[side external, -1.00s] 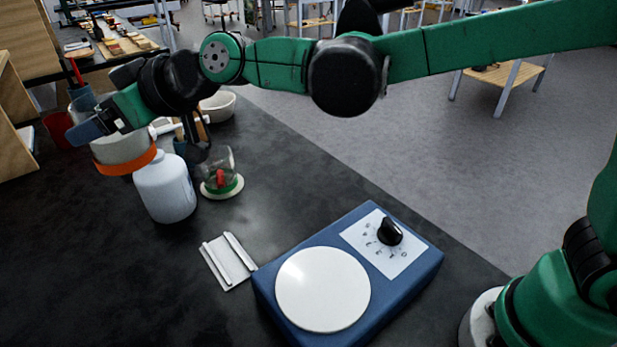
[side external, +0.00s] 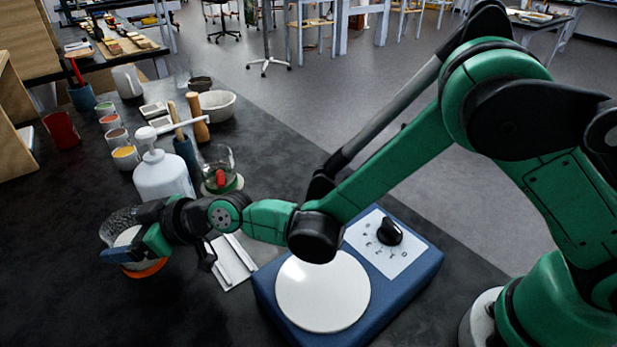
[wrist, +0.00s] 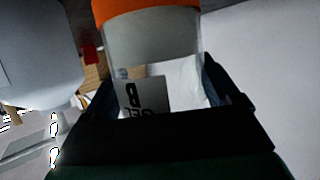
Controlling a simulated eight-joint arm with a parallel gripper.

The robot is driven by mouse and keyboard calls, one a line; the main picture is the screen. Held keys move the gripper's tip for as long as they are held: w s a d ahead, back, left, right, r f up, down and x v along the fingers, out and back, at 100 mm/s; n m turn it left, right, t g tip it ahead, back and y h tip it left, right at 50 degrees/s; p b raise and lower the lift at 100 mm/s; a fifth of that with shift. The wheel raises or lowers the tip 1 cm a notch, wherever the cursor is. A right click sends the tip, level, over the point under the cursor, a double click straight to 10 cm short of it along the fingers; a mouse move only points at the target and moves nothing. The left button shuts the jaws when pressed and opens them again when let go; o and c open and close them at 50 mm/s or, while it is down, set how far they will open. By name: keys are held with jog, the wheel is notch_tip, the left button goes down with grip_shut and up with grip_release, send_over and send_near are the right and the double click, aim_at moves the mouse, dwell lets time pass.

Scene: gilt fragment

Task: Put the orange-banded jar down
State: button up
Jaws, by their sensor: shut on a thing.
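The orange-banded jar (side external: 147,271) is in my gripper (side external: 130,252) at the left front of the dark bench in the side view. Its orange band is at the lower end and its clear, greyish upper part shows above my fingers. In the wrist view the jar (wrist: 150,45) fills the top centre, with its orange band at the picture's top edge and a printed label between my gripper's (wrist: 157,98) fingers. My gripper is shut on the jar. My fingers hide part of it, and I cannot tell whether its base touches the bench.
A white pump bottle (side external: 161,178) stands just behind the jar. A glass beaker (side external: 219,165) and a pot of tools (side external: 186,150) are beyond it. A white rack (side external: 232,265) and a blue hotplate (side external: 415,265) lie to the right. The bench at front left is clear.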

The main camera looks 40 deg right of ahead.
jog(key=shift+f, duration=1.9)
jog(key=o, duration=1.3)
jog(key=shift+f, duration=0.15)
